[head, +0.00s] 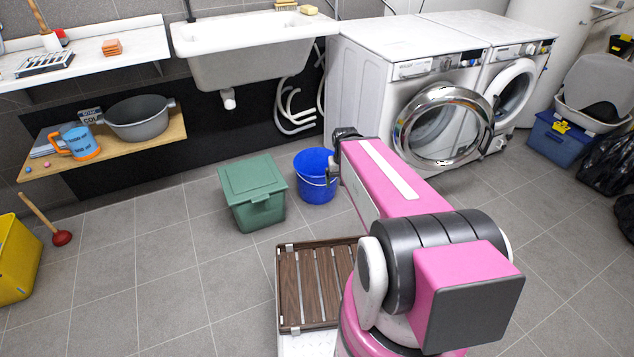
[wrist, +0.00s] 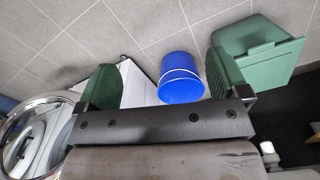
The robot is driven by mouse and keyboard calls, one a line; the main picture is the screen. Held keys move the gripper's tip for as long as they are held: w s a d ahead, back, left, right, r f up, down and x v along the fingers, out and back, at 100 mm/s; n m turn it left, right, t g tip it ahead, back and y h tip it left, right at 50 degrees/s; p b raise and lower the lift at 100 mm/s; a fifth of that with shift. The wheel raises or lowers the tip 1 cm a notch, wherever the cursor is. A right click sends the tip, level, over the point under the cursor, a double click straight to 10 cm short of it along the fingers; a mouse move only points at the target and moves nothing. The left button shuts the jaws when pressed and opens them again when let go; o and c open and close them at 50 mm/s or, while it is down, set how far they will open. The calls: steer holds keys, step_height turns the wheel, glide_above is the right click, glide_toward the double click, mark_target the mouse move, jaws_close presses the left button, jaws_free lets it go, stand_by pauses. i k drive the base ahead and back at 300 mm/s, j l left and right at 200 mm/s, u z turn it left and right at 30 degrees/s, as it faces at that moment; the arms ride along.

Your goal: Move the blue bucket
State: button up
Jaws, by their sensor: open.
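The blue bucket (head: 314,181) stands upright on the tiled floor, beside a green lidded bin and in front of the washing machines and sink. Its thin handle hangs down over its side. In the wrist view the bucket (wrist: 181,88) shows between my gripper's two green finger pads, nearer the right-hand pad. My gripper (wrist: 161,78) is open and holds nothing. In the head view my arm reaches out to the right of the bucket, and most of my gripper is hidden there; only its dark end shows. The bucket's lower right edge lies close to my arm in that view.
The green bin (head: 253,194) stands just left of the bucket. A wooden slatted top (head: 314,284) lies nearer me. A washing machine (head: 372,82) with its round door open stands behind right. A plunger (head: 60,237) and yellow container (head: 14,262) are left. Floor at left centre is clear.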

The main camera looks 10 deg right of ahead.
mark_target(310, 164)
steer(key=i+j+z, duration=0.2)
steer(key=j+z, duration=0.25)
steer(key=i+j+z, duration=0.1)
steer(key=j+z, duration=0.85)
steer(key=i, duration=0.05)
